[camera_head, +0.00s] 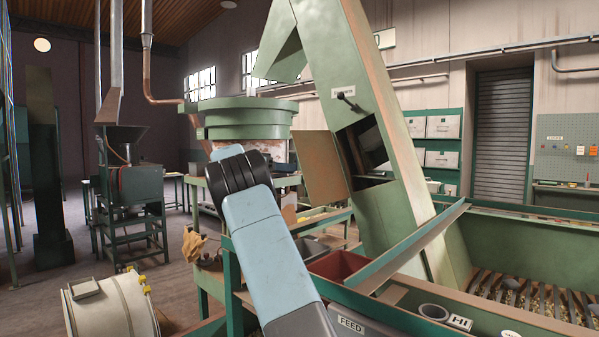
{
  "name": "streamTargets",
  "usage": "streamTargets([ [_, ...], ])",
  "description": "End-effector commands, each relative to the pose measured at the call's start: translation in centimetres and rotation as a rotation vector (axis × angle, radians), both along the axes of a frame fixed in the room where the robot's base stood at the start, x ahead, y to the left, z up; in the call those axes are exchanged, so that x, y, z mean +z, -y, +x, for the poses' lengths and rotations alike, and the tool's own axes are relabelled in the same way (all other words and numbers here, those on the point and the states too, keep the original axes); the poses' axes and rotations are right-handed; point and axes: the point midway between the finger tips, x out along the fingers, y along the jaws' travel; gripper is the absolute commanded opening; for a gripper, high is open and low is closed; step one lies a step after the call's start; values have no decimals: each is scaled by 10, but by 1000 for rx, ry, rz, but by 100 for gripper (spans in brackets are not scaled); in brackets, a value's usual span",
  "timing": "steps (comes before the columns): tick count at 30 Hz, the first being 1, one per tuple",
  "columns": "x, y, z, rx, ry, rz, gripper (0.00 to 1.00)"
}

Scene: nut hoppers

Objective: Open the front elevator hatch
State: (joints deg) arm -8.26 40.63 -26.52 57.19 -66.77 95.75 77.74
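The elevator (385,110) is a tall, slanted green casing that rises from the hopper on the right. A dark rectangular opening (369,143) shows in its front face. A tan panel (320,168), which looks like the hatch door, stands swung out to the left of this opening. A dark lever handle (348,101) sits on the casing just above the opening, below a small white label. My light blue arm with a black ribbed joint reaches up from the bottom middle, left of the panel. My gripper is not visible.
A green hopper (530,243) with a slatted grate is at the right. A red bin (337,266) and a grey bin sit below the panel. A round green machine (240,118) stands behind my arm. A cream drum (110,308) lies at lower left. Open floor shows at left.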

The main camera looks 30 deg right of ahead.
Motion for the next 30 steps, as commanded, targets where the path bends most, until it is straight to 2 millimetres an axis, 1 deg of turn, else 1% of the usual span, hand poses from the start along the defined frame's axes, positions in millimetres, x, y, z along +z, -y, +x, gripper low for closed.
streamTargets([
  [1,0,-10,5,2,0,-2,21],
  [6,2,-40,17,2,-1,0,21],
  [9,4,-54,22,1,-1,0,21],
  [12,5,-64,27,1,-1,0,21],
  [18,6,-73,30,0,-3,2,21],
  [30,6,-74,30,0,-2,2,21],
])
